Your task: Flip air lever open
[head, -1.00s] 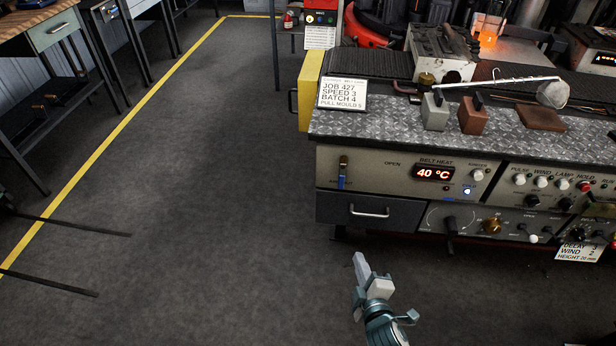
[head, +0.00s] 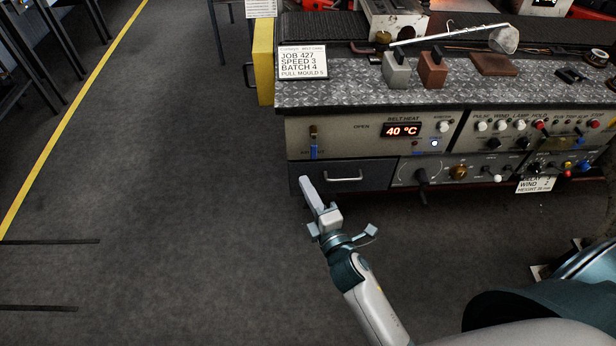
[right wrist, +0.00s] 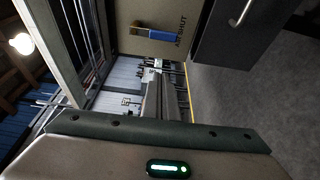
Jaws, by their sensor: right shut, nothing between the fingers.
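The air lever (head: 313,150) is on the left end of the control panel, with a brass fitting on top and a blue handle hanging straight down. The word OPEN is printed to its right. In the right wrist view the lever (right wrist: 160,36) shows sideways near the top, beside lettering that seems to read AIR SHUT. My right gripper (head: 309,187) is shut and empty. In the head view its tips show below the lever, in front of the drawer's left end, apart from the lever. My left gripper is out of view.
A grey drawer (head: 345,179) with a bar handle is just below the lever. Knobs and switches fill the panel to the right. A yellow post (head: 263,62) stands at the bench's left end. The floor (head: 150,180) to the left is clear.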

